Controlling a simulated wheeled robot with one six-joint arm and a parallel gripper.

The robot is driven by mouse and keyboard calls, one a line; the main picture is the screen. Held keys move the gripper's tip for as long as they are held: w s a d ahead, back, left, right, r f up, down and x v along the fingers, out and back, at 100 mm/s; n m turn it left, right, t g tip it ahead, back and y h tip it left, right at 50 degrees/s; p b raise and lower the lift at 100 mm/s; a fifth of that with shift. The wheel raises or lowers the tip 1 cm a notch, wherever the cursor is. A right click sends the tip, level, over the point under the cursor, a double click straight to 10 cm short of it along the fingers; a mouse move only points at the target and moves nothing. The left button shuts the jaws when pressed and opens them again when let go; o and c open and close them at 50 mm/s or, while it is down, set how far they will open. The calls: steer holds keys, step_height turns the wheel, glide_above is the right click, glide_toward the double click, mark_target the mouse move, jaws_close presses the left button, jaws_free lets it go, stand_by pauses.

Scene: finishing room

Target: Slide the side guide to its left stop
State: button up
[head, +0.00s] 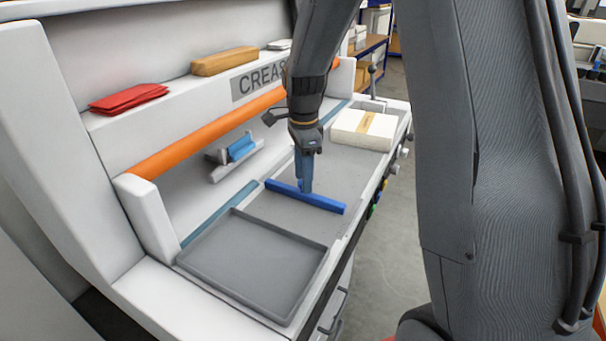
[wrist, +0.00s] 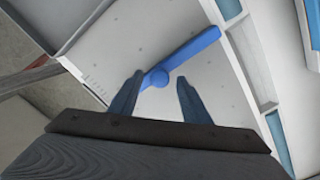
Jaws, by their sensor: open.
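The side guide (head: 325,202) is a blue bar lying across the grey bed of the creasing machine, between the grey tray and the paper stack. In the wrist view the blue bar (wrist: 195,50) runs diagonally, with a round knob (wrist: 160,78) near its lower end. My gripper (head: 304,184) points down over the bar. In the wrist view my gripper (wrist: 160,77) is open, with one finger on each side of the knob. I cannot tell whether either finger touches it. In the head view my fingers hide the knob.
An empty grey tray (head: 195,262) lies left of the guide, with bare bed between them. A white paper stack (head: 345,138) with a tan label lies to the right. An orange roller (head: 190,142) and a blue-and-grey bracket (head: 240,150) are behind. Red sheets (head: 128,97) lie on the upper ledge.

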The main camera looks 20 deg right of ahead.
steer(key=shift+a+f, duration=0.1)
steer(key=shift+f, duration=0.05)
steer(key=shift+c, duration=0.4)
jaws_close()
steer(key=s+a+p, duration=0.2)
steer(key=s+a, duration=0.4)
steer(key=shift+s+a, duration=0.25)
steer(key=shift+s, duration=0.05)
steer(key=shift+o, duration=0.4)
jaws_free()
steer(key=shift+s+a, duration=0.1)
steer(key=shift+a, duration=0.05)
